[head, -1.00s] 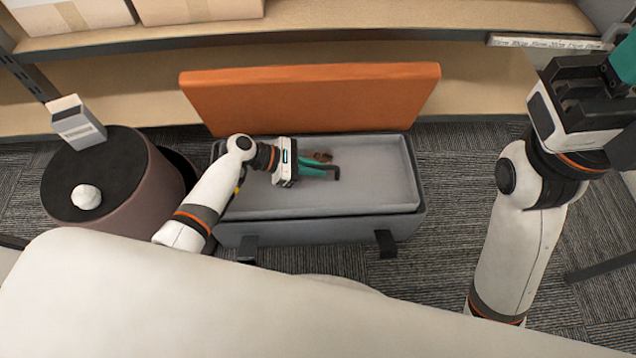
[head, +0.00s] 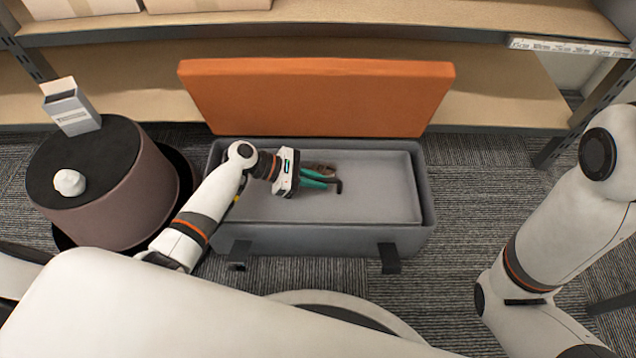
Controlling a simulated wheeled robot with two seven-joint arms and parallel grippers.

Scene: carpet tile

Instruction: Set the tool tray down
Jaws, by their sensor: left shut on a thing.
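The tool tray (head: 385,190) is a shallow grey tray inside the grey bench box (head: 330,243), below its rim and level. I cannot tell if it rests on anything inside. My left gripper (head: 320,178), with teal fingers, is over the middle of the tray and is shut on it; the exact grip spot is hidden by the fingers. A brown piece (head: 319,167) and a dark bent piece (head: 339,186) show beside the fingertips. My right gripper is out of view; only its arm shows at the right.
The box's orange lid (head: 320,98) stands open behind it. At left, a round dark-topped stool (head: 105,195) holds a small grey-white carton (head: 70,108) and a white lump (head: 69,183). Shelves (head: 500,95) run along the back. Carpet right of the box is free.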

